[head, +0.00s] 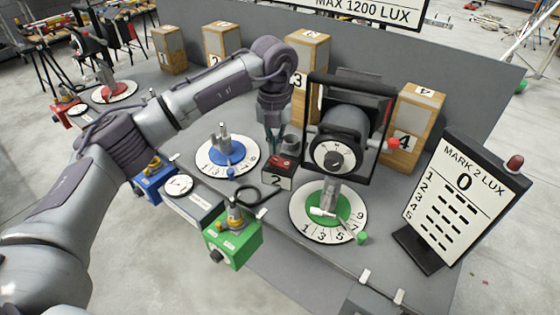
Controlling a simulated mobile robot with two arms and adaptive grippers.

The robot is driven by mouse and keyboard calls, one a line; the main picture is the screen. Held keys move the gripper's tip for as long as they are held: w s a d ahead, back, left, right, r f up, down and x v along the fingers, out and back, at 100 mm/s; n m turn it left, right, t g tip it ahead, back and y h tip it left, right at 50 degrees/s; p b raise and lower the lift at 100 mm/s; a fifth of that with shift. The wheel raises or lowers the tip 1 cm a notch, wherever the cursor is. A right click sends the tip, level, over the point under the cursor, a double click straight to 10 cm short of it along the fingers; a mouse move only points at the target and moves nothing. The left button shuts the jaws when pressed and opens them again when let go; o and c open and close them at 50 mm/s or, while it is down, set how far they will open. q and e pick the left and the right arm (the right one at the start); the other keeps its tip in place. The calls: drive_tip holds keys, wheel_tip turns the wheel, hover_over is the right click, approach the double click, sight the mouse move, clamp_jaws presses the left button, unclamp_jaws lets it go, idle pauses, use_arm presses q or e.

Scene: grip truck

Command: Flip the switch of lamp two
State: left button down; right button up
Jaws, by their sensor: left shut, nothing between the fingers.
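A small black switch box labelled 2 (277,180) with a red rocker switch (283,162) on top sits on the grey table, left of the floodlight lamp (345,135). The lamp stands on a green-centred numbered dial (326,212). My left gripper (271,148) points down just behind and left of the red switch. Its fingers are shut and empty. I cannot tell whether they touch the switch. My right gripper is not in view.
A blue-centred dial (227,155) with metal posts lies left of the switch. A green box (232,243) and a meter (190,192) stand in front. Numbered wooden blocks (414,115) line the back. A sign reading MARK 2 LUX (464,195) shows 0 at the right.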

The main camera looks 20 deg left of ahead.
sight(275, 159)
use_arm(q)
drive_tip(key=shift+f+b, duration=0.3)
drive_tip(key=shift+f, duration=0.1)
idle(0.4)
drive_tip(key=shift+f+b, duration=0.5)
drive_tip(key=shift+f, duration=0.3)
idle(0.3)
drive_tip(key=shift+r, duration=0.1)
drive_tip(key=shift+r+p, duration=2.05)
drive_tip(key=shift+r, duration=1.45)
drive_tip(key=shift+f, duration=0.1)
